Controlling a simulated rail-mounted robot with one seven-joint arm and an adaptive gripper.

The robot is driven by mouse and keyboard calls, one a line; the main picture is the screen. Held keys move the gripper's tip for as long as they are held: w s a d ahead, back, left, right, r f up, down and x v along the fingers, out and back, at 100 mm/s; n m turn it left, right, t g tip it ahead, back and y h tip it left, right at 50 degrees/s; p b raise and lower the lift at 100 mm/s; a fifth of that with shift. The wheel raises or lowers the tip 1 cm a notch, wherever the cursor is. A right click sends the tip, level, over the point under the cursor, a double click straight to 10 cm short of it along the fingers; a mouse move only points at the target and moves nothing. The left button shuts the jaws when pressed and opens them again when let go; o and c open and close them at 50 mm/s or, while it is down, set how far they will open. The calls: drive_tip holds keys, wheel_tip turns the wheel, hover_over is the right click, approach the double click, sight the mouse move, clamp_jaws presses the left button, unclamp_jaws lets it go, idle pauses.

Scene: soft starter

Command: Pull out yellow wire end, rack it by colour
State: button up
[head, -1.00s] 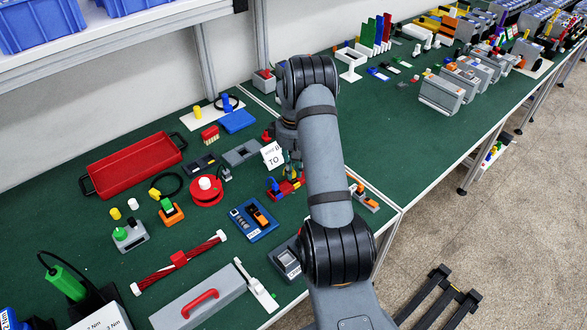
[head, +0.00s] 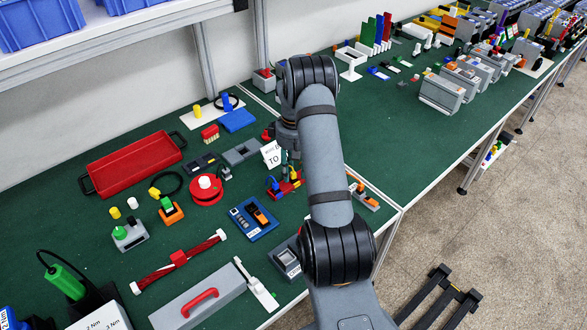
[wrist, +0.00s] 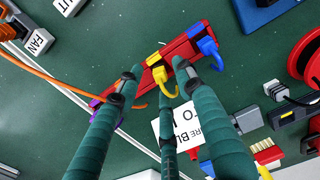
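A red terminal block (wrist: 180,58) lies on the green bench, also visible in the head view (head: 287,188). A yellow wire end (wrist: 160,76) curls out of its near side. A blue wire end (wrist: 208,48) sits at its right end. An orange wire (wrist: 60,78) runs to its left part, and a bit of purple shows at its left end. My gripper (wrist: 156,72) has three teal fingers spread apart above the block. The yellow wire end lies between the fingertips; I see no closed grasp. In the head view my arm partly hides the gripper and block.
A white text card (wrist: 176,124) stands close beside the fingers. A red reel (head: 206,190), a blue device (head: 254,219) and a red tray (head: 136,163) lie to the left. Coloured upright panels (head: 378,35) stand farther back. Open green bench lies right of my arm.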

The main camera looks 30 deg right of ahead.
sight(294, 172)
wheel_tip(294, 172, up, 12)
idle(0.5)
wheel_tip(294, 172, down, 12)
drive_tip(key=shift+r, duration=0.1)
drive_tip(key=shift+w+r+p, duration=0.1)
drive_tip(key=shift+r+p, duration=0.65)
drive_tip(key=shift+p, duration=0.05)
drive_tip(key=shift+r+p, duration=0.75)
drive_tip(key=shift+r, duration=0.25)
